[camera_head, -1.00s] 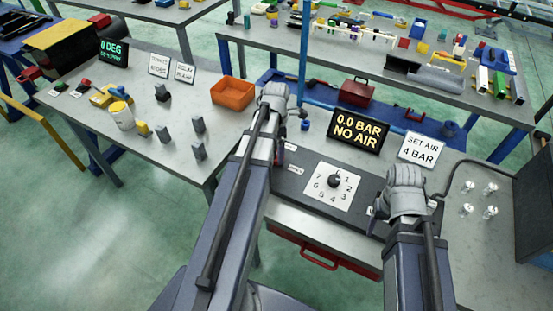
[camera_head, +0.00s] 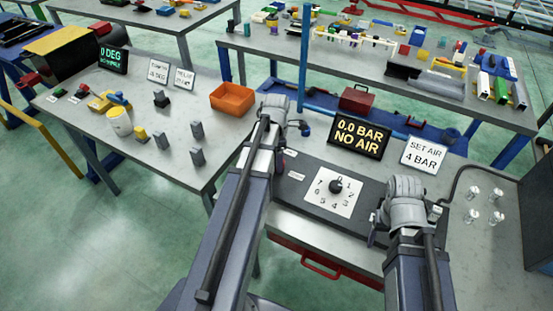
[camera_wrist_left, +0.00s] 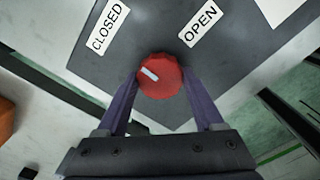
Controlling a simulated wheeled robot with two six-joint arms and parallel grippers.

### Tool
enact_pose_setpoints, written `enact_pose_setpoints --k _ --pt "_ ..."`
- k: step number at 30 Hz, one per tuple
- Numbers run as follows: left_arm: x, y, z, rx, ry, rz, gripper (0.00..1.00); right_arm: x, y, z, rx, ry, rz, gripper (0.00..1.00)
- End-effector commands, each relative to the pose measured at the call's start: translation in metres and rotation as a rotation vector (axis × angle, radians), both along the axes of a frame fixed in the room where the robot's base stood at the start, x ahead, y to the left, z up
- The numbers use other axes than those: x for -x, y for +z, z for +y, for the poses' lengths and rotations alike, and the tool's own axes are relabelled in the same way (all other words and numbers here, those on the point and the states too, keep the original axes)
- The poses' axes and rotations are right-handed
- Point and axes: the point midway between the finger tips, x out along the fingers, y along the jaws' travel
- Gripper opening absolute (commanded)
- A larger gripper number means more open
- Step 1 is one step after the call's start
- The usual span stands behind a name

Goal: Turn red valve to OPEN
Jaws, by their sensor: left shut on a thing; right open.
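The red valve (camera_wrist_left: 165,82) is a round knob with a white mark, seen in the left wrist view. Its mark slants toward the upper left, the side of the CLOSED label (camera_wrist_left: 108,27); the OPEN label (camera_wrist_left: 201,23) is at the upper right. My left gripper (camera_wrist_left: 163,92) is shut on the valve, one finger on each side. In the head view my left arm hides the valve. The display (camera_head: 358,134) reads 0.0 BAR, NO AIR. My right gripper (camera_head: 376,224) is open beside the panel's right part, its fingers mostly hidden.
A numbered dial (camera_head: 333,191) is on the panel between my arms. A SET AIR 4 BAR sign (camera_head: 425,154) stands behind my right arm. Several small clear parts (camera_head: 474,205) stand at the right. An orange bin (camera_head: 232,99) is on the left table.

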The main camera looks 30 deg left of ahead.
Motion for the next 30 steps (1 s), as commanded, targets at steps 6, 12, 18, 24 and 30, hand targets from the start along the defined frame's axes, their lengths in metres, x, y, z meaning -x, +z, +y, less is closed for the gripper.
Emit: enact_pose_setpoints --k 6,12,18,24,30 --pt "0.0001 0.0 0.0001 0.0 0.0 0.0 0.26 0.0 0.0 0.0 0.0 0.0 0.0 0.67" --pt "0.0001 0.0 0.0001 0.0 -0.001 0.0 0.13 0.0 0.0 0.0 0.0 0.0 0.0 0.67" --pt "0.0 -0.0001 0.0 0.0 -0.041 0.0 0.13 0.0 -0.0001 0.0 0.0 0.0 0.0 0.67" --pt "0.0001 -0.0001 0.0001 0.0 -0.161 0.0 0.13 0.0 -0.0001 0.0 0.0 0.0 0.0 0.67" --pt "0.0001 -0.0001 0.0001 0.0 -0.343 0.0 0.13 0.0 -0.0001 0.0 0.0 0.0 0.0 0.67"
